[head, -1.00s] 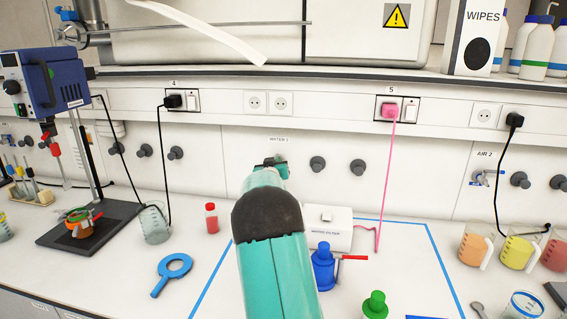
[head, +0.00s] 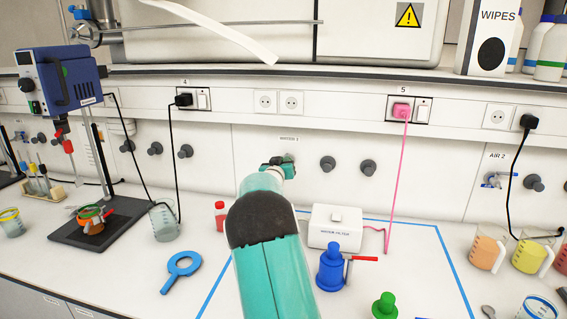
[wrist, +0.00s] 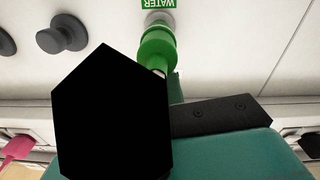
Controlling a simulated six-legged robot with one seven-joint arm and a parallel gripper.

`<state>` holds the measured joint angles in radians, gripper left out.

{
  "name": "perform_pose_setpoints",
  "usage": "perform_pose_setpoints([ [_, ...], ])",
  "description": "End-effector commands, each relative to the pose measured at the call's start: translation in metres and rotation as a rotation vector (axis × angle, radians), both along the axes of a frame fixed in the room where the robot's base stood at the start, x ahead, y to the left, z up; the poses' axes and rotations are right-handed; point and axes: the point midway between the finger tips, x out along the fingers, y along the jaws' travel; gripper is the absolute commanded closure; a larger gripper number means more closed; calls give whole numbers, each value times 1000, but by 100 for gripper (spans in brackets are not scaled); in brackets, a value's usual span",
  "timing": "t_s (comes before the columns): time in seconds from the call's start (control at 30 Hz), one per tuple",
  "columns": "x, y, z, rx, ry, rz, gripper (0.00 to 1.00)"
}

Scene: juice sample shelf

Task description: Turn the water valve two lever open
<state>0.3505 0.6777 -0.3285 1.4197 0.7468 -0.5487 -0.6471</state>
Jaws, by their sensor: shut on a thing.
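A green water valve (wrist: 157,48) comes out of the wall under a green label (wrist: 158,4) reading WATER, upside down in the wrist view. In the head view, the small wall label (head: 289,139) above my gripper seems to read WATER 1; no label reading WATER 2 is legible. My gripper (head: 278,166) is up against this valve, with its jaws shut on what seems to be the lever. The lever itself is hidden behind the black finger in the wrist view, so its angle cannot be told.
Dark round knobs (head: 328,164) sit on the wall right of the valve. Below are a white box (head: 335,232), a blue bottle-like object (head: 329,270) beside a red-handled part, and a red-capped vial (head: 220,215). A pink cable (head: 398,180) hangs at the right.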

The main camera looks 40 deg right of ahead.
Motion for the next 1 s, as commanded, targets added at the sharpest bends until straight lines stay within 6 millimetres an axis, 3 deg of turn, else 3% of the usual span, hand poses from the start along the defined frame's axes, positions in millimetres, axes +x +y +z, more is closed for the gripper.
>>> perform_pose_setpoints([
  [0.03, 0, 0, -1, 1, 1, 1, 84],
  [0.1, 0, 0, 0, 1, 1, 0, 70],
  [0.13, 0, 0, 0, 1, 1, 0, 68],
  [0.53, -4, 6, 0, 1, 1, 0, 68],
  [0.67, -14, 21, 0, 1, 1, 1, 68],
  [1.0, -55, 82, 1, 1, -1, 2, 68],
])
